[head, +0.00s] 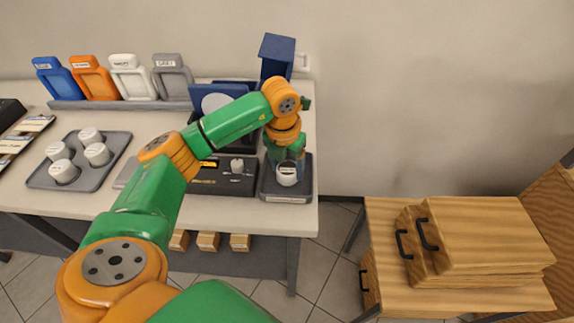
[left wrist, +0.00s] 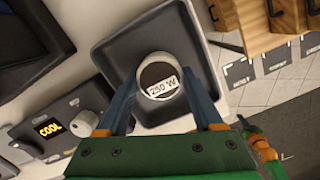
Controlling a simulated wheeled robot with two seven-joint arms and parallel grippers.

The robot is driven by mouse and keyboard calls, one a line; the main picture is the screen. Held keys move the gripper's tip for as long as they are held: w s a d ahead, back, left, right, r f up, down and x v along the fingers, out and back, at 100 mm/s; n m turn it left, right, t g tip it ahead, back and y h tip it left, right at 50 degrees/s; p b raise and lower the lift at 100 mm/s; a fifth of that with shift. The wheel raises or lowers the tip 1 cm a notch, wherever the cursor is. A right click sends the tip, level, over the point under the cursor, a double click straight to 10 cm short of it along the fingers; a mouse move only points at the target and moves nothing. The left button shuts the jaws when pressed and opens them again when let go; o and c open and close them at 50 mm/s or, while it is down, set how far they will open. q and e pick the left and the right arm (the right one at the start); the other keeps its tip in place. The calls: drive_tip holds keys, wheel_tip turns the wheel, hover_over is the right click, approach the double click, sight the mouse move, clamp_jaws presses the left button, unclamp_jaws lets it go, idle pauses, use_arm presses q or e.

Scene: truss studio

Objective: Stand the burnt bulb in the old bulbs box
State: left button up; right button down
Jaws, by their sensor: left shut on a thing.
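My left gripper (head: 286,158) is shut on a round white bulb (head: 287,175). In the left wrist view the bulb (left wrist: 158,77) has a dark end with a "250 W" label, between the two blue fingers of the gripper (left wrist: 161,90). It is over or in a shallow grey box (head: 303,187) at the table's right end, with a white label on its front too small to read. The box's bare floor (left wrist: 190,50) shows around the bulb. I cannot tell whether the bulb touches the floor.
A dark control panel (head: 219,183) with a knob stands left of the box; its display reads "COOL" in the left wrist view (left wrist: 46,128). A grey tray (head: 112,166) with several white pieces is further left. Coloured frames line the back. Wooden drawers (head: 450,295) stand right.

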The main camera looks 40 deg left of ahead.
sight(285, 171)
use_arm(q)
drive_tip(key=o, duration=1.4)
drive_tip(key=shift+r, duration=0.35)
drive_tip(key=r, duration=0.5)
drive_tip(key=s+r, duration=0.1)
drive_tip(key=r, duration=0.2)
drive_tip(key=shift+r, duration=0.1)
drive_tip(key=r, duration=0.2)
drive_tip(key=r+p, duration=0.1)
drive_tip(key=shift+s+d+r, duration=0.1)
drive_tip(key=shift+s+r, duration=0.05)
drive_tip(key=shift+s, duration=0.1)
